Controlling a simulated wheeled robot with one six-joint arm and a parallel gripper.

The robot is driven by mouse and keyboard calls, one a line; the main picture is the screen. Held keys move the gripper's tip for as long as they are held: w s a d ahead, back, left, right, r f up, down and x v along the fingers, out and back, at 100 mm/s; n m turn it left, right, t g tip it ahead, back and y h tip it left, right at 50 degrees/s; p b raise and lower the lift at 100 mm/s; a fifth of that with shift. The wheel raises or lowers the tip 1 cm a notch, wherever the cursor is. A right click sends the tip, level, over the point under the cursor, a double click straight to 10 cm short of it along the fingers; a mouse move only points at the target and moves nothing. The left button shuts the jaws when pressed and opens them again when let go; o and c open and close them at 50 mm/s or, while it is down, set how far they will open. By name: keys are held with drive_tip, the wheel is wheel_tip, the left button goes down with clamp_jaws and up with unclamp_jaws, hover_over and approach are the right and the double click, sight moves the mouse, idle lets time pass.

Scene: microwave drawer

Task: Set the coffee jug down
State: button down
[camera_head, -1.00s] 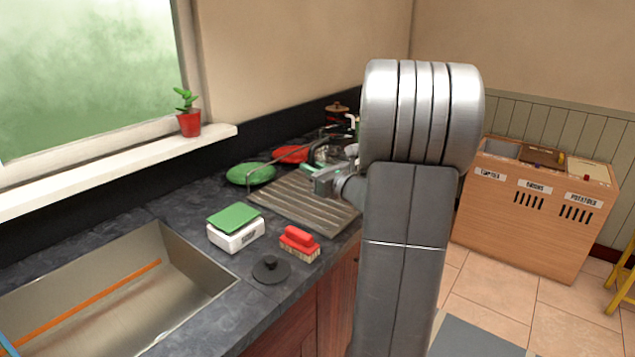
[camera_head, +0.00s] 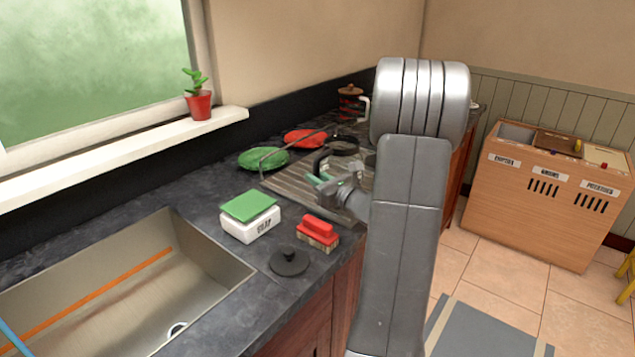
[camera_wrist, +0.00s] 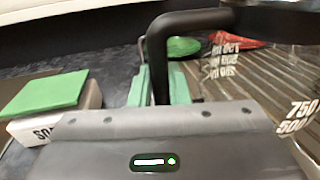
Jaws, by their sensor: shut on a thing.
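The coffee jug is clear glass with a black handle and white measure marks. In the head view its glass body (camera_head: 357,172) shows partly behind my gripper (camera_head: 318,183), over the ribbed drainboard (camera_head: 285,187). In the wrist view the black handle (camera_wrist: 158,62) stands between the green fingers of my gripper (camera_wrist: 153,88), which are shut on it. The marks on the glass (camera_wrist: 222,62) show over the drainboard ribs. My arm hides part of the jug, and I cannot tell whether its base touches the drainboard.
A green plate (camera_head: 262,159), a red plate (camera_head: 304,137) and a black pan (camera_head: 343,146) lie behind the drainboard.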

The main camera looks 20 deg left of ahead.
drive_tip(key=shift+f, duration=0.45)
drive_tip(key=shift+f, duration=0.2)
drive_tip(key=c, duration=1.4)
unclamp_jaws()
drive_tip(key=shift+o, duration=0.2)
drive_tip(key=shift+r, duration=0.15)
drive_tip(key=b+v, duration=0.1)
drive_tip(key=v, duration=1.1)
